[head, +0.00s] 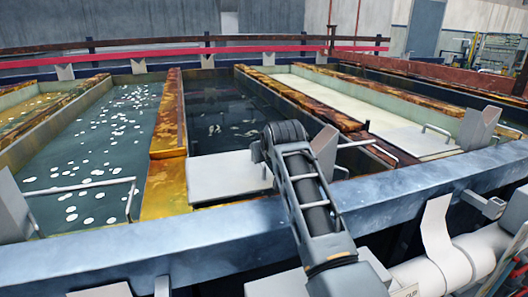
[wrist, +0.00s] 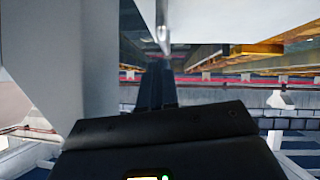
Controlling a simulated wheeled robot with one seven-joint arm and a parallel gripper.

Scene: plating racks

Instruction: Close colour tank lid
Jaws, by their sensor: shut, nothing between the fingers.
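I cannot tell by label which tank is the colour tank. In the head view the middle tank (head: 225,108) holds dark liquid, and a pale grey lid plate (head: 228,176) lies across its near end. Part of a metal handle shows at the plate's right edge, beside my arm. In the wrist view my gripper (wrist: 156,82) is shut and empty, its dark fingers pointing forward. A metal bar (wrist: 162,30) is just above the fingertips; contact is unclear. A pale panel (wrist: 245,18) spans the upper right. In the head view my fingers are hidden behind my arm.
The left tank (head: 92,140) holds blue-green liquid with white flecks and has a bar handle (head: 85,187). A cream cover (head: 345,100) fills the right tank. A blue-grey front beam (head: 150,247) crosses before me. A grey upright (wrist: 85,70) stands close left in the wrist view.

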